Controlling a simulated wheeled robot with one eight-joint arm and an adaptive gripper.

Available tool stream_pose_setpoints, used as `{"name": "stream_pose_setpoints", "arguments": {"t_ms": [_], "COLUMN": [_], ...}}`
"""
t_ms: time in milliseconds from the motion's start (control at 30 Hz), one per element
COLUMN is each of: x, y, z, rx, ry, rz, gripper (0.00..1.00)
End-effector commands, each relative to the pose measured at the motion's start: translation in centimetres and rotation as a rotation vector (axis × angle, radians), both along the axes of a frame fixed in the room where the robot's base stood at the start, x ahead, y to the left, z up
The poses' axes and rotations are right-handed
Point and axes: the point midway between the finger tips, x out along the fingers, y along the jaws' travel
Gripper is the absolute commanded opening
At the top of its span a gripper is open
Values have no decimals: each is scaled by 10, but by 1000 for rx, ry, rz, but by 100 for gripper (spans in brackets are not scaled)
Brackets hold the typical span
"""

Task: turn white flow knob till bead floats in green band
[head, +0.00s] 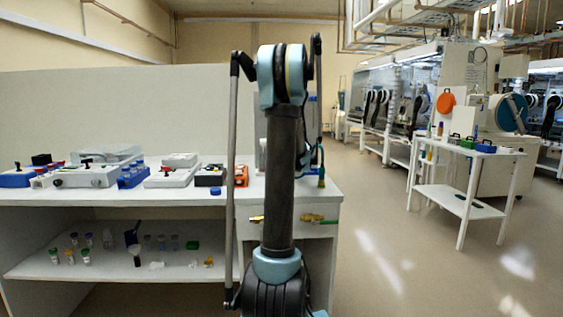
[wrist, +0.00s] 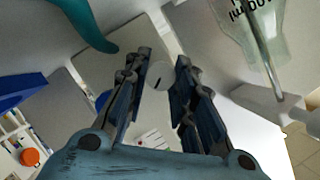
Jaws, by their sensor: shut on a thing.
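My gripper (wrist: 162,68) is shut on the white flow knob (wrist: 159,75) in the wrist view. The knob is a small round white disc with a short dark mark on its face, held between the two dark fingers. Up and to the right is a clear flow tube (wrist: 237,22) with dark print and a grey rod, cut off by the picture's edge. I cannot make out the bead or the green band. In the head view my arm hides my gripper and the knob.
A teal hose (wrist: 88,27) curves close to my left finger. The white bench (head: 120,195) holds several instruments, among them a red-knobbed box (head: 172,176) and an orange block (head: 241,175). A white cart (head: 465,150) stands right, with open floor between.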

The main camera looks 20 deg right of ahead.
Motion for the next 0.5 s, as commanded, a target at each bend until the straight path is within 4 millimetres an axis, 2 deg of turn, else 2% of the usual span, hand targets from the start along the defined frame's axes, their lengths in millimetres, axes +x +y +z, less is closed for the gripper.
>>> {"name": "stream_pose_setpoints", "arguments": {"t_ms": [500], "x": [-1], "y": [-1], "z": [-4], "rx": [406], "ry": [-115], "rz": [2], "gripper": [0]}}
